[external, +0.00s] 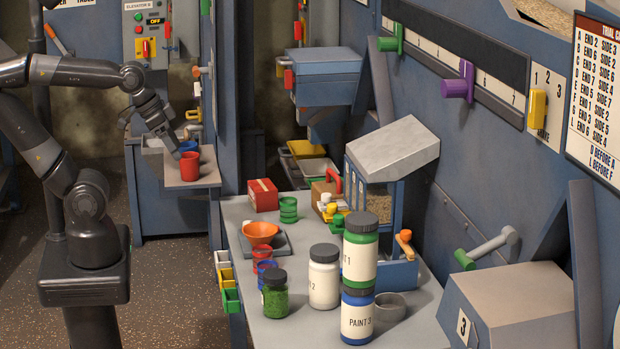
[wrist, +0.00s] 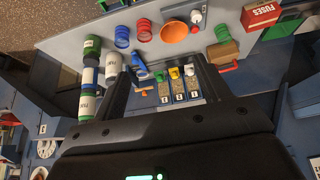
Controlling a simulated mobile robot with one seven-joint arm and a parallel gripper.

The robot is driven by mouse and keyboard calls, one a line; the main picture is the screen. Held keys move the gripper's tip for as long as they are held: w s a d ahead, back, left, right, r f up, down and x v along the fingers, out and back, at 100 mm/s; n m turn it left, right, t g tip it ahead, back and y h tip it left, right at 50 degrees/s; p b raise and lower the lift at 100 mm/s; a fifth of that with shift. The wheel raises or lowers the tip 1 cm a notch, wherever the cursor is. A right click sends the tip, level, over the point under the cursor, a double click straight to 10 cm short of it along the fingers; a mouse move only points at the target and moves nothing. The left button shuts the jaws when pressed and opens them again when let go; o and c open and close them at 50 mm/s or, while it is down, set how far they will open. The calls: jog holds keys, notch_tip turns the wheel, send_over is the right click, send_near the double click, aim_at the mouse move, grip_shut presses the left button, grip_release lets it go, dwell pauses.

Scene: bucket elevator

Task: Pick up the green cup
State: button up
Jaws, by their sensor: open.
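A green cup (external: 288,209), ribbed and seemingly stacked, stands on the grey workbench in the external view, beside a red box. In the wrist view, a green ribbed cup (wrist: 221,33) shows at the upper right, near the red FUSES box.
The workbench (external: 235,209) also holds a red box (external: 263,194), an orange funnel (external: 260,232), a green jar (external: 275,293), a white jar (external: 324,275) and stacked paint jars (external: 358,315). A blue bin unit (external: 397,275) stands behind them. The bench's near left edge carries small coloured bins.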

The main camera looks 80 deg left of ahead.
jog(key=w+a+g, duration=0.2)
jog(key=w+a, duration=0.2)
jog(key=w, duration=0.7)
jog(key=m+g, duration=0.2)
jog(key=g, duration=0.2)
send_over(290, 206)
jog(key=a, duration=0.2)
notch_tip(290, 206, down, 19)
notch_tip(290, 206, down, 6)
jog(key=shift+d+r, duration=0.15)
jog(key=f, duration=0.5)
jog(key=shift+w+a+f, duration=0.1)
jog(key=shift+w+a, duration=0.15)
jog(key=shift+a, duration=0.1)
jog(key=c, duration=1)
jog(key=shift+c, duration=0.2)
